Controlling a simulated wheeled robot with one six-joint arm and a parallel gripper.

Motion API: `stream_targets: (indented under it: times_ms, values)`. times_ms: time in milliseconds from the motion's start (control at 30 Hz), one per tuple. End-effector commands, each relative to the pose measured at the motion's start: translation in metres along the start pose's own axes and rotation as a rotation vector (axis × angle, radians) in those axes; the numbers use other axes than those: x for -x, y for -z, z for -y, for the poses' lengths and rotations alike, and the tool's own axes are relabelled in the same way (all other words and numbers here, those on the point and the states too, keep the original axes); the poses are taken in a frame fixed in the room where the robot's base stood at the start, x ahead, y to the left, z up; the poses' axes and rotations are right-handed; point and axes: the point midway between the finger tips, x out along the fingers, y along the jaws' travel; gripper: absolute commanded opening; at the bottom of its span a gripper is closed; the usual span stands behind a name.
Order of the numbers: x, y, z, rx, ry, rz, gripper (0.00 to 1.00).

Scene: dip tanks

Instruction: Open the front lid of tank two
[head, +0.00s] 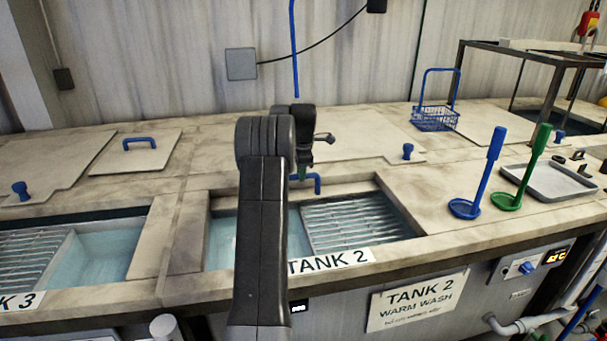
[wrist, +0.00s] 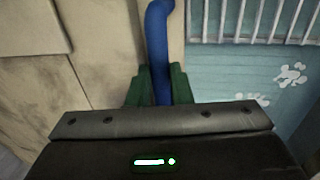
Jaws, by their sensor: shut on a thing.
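Tank two (head: 335,262), labelled TANK 2, has its front opening uncovered over much of its width, with pale blue water (head: 222,240) and a slatted metal rack (head: 350,220) inside. A blue bar handle (head: 317,184) stands at the back edge of this opening; it also shows in the wrist view (wrist: 158,45). My gripper (head: 303,172) is shut on this handle, its green fingers on either side of it in the wrist view (wrist: 160,88). My arm hides part of the opening, and the front lid's outline cannot be made out clearly.
A rear lid with a blue knob (head: 408,152) lies behind the opening. Tank three's opening (head: 80,250) is at left. A blue ladle (head: 466,207), a green ladle (head: 507,200) and a grey tray (head: 550,182) stand at right. A blue basket (head: 435,118) sits farther back.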

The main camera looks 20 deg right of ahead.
Motion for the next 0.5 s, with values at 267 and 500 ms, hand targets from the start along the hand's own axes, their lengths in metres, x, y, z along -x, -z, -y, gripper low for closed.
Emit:
stream_targets:
  times_ms: [267, 500]
  values:
    - [0.0003, -0.0005, -0.0060, 0.000, -0.003, 0.002, 0.00]
    - [0.0004, -0.0006, -0.0057, 0.000, -0.003, 0.002, 0.21]
